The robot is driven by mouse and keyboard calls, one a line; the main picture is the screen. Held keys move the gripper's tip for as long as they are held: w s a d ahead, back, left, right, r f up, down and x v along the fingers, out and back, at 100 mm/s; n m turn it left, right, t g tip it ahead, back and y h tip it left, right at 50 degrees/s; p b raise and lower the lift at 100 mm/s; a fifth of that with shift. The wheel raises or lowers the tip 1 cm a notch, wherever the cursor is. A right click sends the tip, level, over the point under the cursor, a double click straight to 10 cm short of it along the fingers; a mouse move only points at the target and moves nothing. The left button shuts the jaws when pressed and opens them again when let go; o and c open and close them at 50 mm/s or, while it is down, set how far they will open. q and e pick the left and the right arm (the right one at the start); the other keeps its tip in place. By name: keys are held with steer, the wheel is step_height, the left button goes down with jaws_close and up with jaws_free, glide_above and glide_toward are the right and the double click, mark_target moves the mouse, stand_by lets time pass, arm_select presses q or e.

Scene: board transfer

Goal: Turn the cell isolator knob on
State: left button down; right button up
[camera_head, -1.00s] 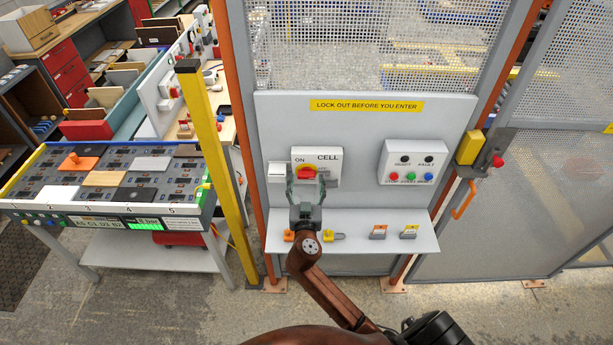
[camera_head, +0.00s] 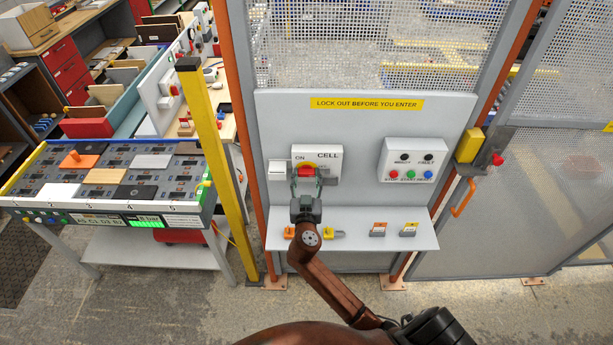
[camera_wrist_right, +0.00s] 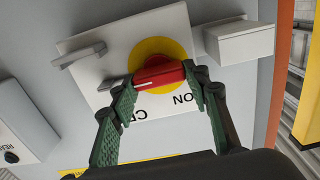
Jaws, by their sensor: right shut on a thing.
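The cell isolator is a white box (camera_head: 329,157) marked CELL and ON on the grey panel. Its red knob (camera_wrist_right: 160,75) sits on a yellow disc (camera_wrist_right: 150,53); the knob also shows in the head view (camera_head: 306,171). In the wrist view the red bar lies nearly level, slightly tilted, with a white mark near its left end. My right gripper (camera_wrist_right: 163,83) has one green-padded finger at each end of the bar and is shut on it. In the head view the gripper (camera_head: 307,182) partly covers the box's lower part. My left gripper is out of view.
A button box (camera_head: 413,161) is on the panel's right. A shelf (camera_head: 350,242) below holds padlocks (camera_head: 327,234) and tags (camera_head: 378,230). A small white box (camera_head: 277,171) is left of the isolator. A yellow post (camera_head: 216,170) and a board table (camera_head: 100,208) stand left.

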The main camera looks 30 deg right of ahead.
steer(key=shift+c, duration=0.7)
steer(key=n, duration=0.8)
steer(key=shift+a+n, duration=0.1)
steer(key=shift+n, duration=0.2)
steer(key=n+p, duration=0.1)
steer(key=n, duration=0.3)
steer(key=shift+w+f+n, duration=0.1)
steer(key=shift+n, duration=0.2)
steer(key=n+p, duration=0.2)
steer(key=n, duration=0.2)
steer(key=shift+f+n, duration=0.1)
steer(key=shift+n, duration=0.2)
